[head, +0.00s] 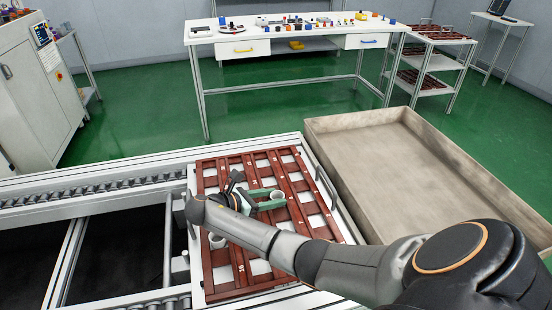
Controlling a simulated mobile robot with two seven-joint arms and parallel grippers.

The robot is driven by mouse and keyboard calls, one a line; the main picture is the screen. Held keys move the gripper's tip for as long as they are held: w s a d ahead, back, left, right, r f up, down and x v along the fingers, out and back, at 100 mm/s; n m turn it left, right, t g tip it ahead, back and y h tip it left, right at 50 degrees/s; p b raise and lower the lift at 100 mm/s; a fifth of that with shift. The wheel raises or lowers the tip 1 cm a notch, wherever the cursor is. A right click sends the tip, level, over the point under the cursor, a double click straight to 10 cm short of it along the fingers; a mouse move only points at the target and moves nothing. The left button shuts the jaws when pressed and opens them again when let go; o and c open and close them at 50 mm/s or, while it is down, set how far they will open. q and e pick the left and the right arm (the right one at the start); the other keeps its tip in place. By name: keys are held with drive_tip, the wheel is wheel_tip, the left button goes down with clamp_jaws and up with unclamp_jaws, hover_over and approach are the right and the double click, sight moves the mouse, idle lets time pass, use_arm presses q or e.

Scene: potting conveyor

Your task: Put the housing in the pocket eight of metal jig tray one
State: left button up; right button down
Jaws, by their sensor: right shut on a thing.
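The jig tray (205,283) is a reddish-brown grid with pale pocket floors and small number labels, too small to read surely. It lies on the conveyor in the lower middle of the head view. My right gripper (276,200) is over the tray's middle, its green fingers shut on a small whitish round housing (278,195). I cannot tell whether the housing touches a pocket floor. Another whitish round housing (217,241) stands at the tray's left side, partly hidden by my arm. My right arm hides part of the tray's lower right. My left gripper is not in view.
A large empty grey-beige bin (400,165) stands right of the tray. The roller conveyor (90,189) runs off to the left. A white workbench (290,32) with small parts and a shelf cart (436,38) with more brown trays stand behind, across green floor.

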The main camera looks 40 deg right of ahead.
drive_tip(key=shift+r, duration=0.1)
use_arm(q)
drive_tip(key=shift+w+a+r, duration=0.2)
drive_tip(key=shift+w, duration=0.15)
use_arm(e)
drive_tip(key=shift+a, duration=0.1)
drive_tip(key=shift+f, duration=0.25)
drive_tip(key=c, duration=0.7)
unclamp_jaws()
drive_tip(key=shift+o, duration=1.4)
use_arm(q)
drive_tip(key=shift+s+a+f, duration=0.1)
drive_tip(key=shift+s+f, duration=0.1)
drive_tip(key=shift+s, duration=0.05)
use_arm(e)
drive_tip(key=shift+o, duration=0.3)
drive_tip(key=shift+r, duration=0.15)
